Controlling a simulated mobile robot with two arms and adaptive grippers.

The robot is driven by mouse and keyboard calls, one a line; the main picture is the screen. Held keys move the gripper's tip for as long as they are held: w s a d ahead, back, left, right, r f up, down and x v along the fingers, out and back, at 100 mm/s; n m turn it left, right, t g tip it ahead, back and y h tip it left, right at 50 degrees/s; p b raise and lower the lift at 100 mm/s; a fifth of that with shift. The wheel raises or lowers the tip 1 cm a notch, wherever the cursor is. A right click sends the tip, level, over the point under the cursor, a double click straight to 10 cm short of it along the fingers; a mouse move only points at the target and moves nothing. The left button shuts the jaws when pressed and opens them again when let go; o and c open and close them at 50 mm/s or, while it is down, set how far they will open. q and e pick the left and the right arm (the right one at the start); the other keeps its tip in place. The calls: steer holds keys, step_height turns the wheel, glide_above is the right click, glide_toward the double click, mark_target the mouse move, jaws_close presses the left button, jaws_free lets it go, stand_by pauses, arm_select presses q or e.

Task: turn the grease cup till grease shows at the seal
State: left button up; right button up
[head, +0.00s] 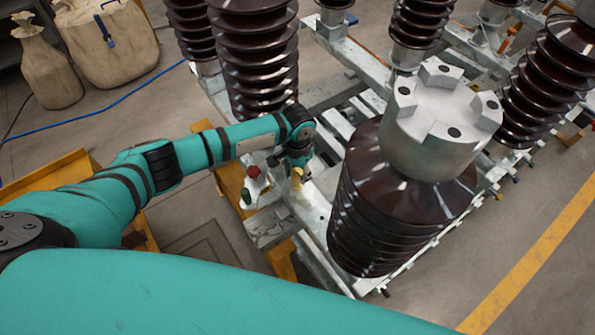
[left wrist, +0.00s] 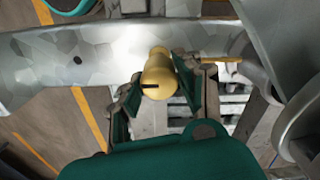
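The grease cup (left wrist: 158,76) is a small brass-coloured rounded piece with a dark slot in its face, in front of a galvanized metal beam. It also shows as a yellow spot in the head view (head: 297,178). My left gripper (left wrist: 160,82) has one finger on each side of the cup, and the fingertips appear to press on it. In the head view my left gripper (head: 298,160) is small and partly hidden by its own wrist. I make out no grease and no seal clearly. My right gripper is in neither view.
Large brown ribbed insulators (head: 400,215) stand close to the right of my left gripper, one with a grey metal cap (head: 440,125). A bottle with a red top (head: 253,172) is just left of the gripper. Sacks (head: 48,75) and a blue hose (head: 95,112) lie at the upper left.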

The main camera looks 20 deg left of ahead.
arm_select(q)
steer(key=c, duration=0.4)
steer(key=shift+m, duration=0.4)
steer(key=m, duration=0.2)
steer(key=shift+r+m+p, duration=0.1)
steer(key=shift+m+p, duration=0.3)
steer(key=m, duration=1)
steer(key=shift+s+m, duration=0.1)
steer(key=shift+m, duration=0.3)
steer(key=m, duration=0.5)
steer(key=shift+s, duration=0.1)
steer(key=shift+m, duration=0.3)
